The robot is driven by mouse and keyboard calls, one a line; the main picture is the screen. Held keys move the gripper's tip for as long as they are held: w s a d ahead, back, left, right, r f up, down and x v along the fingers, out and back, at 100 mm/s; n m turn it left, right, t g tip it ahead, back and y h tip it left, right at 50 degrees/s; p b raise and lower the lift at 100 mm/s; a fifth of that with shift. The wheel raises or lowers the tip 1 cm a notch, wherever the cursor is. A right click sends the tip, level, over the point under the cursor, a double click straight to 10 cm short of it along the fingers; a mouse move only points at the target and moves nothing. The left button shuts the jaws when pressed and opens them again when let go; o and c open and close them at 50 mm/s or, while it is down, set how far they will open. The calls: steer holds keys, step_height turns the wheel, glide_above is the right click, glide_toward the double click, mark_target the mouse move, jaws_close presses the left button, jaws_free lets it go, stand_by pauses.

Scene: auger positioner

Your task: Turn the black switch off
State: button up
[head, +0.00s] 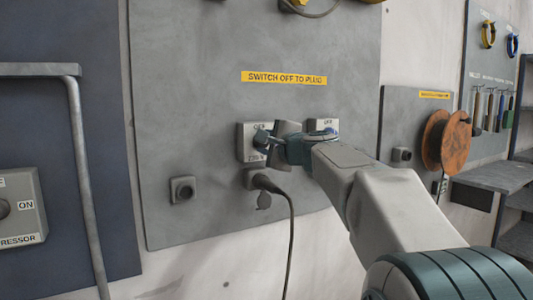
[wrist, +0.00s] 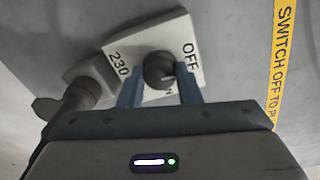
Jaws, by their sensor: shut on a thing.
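The black switch (wrist: 158,68) is a round dark knob on a pale square plate (wrist: 185,35) in the wrist view. The plate reads "230" on the left and "OFF" on the right; a small, partly hidden mark shows just below the knob. My gripper (wrist: 160,82) has its two blue fingers on either side of the knob and is shut on it. In the head view the plate (head: 245,143) is on the grey panel, and my gripper (head: 268,140) reaches it from the right, hiding the knob. I cannot tell where the knob points.
A plugged-in black connector (head: 264,181) with a hanging cable is just below the plate; it also shows in the wrist view (wrist: 80,97). Another small plate (head: 322,125) is to the right, behind my wrist. A grey socket (head: 183,189) is at lower left. A yellow label (head: 284,78) is above.

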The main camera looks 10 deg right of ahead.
steer(key=shift+n+b, duration=0.4)
steer(key=shift+n, duration=0.2)
steer(key=o, duration=1)
steer(key=shift+c, duration=0.2)
steer(key=shift+s, duration=0.1)
steer(key=b+v, duration=0.1)
steer(key=v, duration=1.2)
steer(key=shift+s, duration=0.25)
steer(key=shift+d, duration=0.1)
